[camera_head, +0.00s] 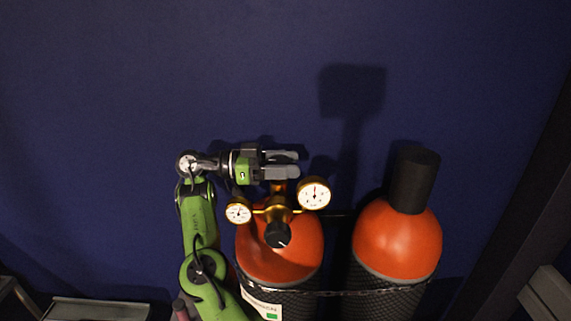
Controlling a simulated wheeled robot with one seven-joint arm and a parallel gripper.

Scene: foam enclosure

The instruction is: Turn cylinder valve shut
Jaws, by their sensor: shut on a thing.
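The left orange cylinder (262,262) stands upright. On top is a brass valve and regulator (274,209) with two white gauges and a black knob (277,235) facing me. My green and grey gripper (296,164) comes in from the left, just above the brass stem, with its fingers pointing right. It is shut on the top of the cylinder valve. The fingers mostly hide the part they hold, so how far the valve is turned cannot be seen.
A second orange cylinder (396,243) with a black cap (414,181) stands close on the right. A chain (345,293) runs across both cylinders. A dark blue wall (150,70) is behind. A grey tray-like surface (98,310) is at lower left.

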